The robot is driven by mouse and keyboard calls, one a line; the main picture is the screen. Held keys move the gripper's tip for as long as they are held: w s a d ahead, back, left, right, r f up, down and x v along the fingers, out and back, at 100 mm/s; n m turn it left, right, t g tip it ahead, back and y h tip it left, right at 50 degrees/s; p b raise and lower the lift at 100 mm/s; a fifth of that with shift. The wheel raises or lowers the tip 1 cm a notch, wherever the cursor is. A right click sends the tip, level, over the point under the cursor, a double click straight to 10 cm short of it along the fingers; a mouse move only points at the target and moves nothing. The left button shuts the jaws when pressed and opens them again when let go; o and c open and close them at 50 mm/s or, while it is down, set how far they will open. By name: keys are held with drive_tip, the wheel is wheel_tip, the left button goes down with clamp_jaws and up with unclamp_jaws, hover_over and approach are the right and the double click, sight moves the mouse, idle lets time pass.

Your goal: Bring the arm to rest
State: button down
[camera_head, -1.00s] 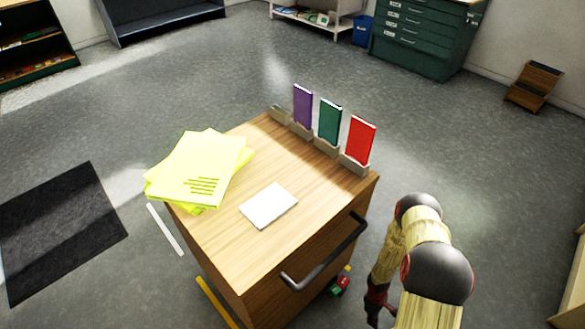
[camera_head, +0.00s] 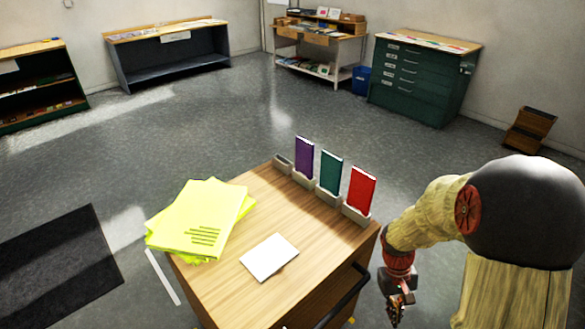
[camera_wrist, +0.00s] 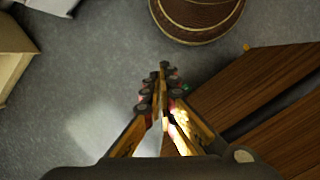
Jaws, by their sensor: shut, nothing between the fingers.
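My gripper (camera_head: 397,305) hangs at the right of the wooden cart (camera_head: 243,285) in the head view, pointing down beside the cart's right edge. In the wrist view my gripper (camera_wrist: 162,75) has its fingers together with nothing between them. The arm is bent, with its large dark joint at the right of the head view. The gripper looks apart from the cart, above the grey floor.
On the cart lie yellow sheets (camera_head: 201,218) and a white card (camera_head: 269,257). Purple (camera_head: 304,158), green (camera_head: 330,174) and red (camera_head: 360,190) cards stand in holders at its back edge. A dark handle (camera_head: 345,300) sticks out at the cart's front. Green drawers (camera_head: 415,80) stand far back.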

drive_tip(key=s+a+r+t, duration=0.2)
drive_tip(key=a+r+t, duration=0.1)
drive_tip(key=r, duration=0.7)
drive_tip(key=s+a+r+t+y+p, duration=0.1)
drive_tip(key=s+a+r+t, duration=0.1)
drive_tip(key=a+r, duration=0.3)
drive_tip(key=s+a+r+t, duration=0.3)
drive_tip(key=a+r, duration=0.2)
drive_tip(key=r, duration=0.9)
drive_tip(key=shift+s+r+t, duration=0.3)
drive_tip(key=shift+s+r, duration=0.05)
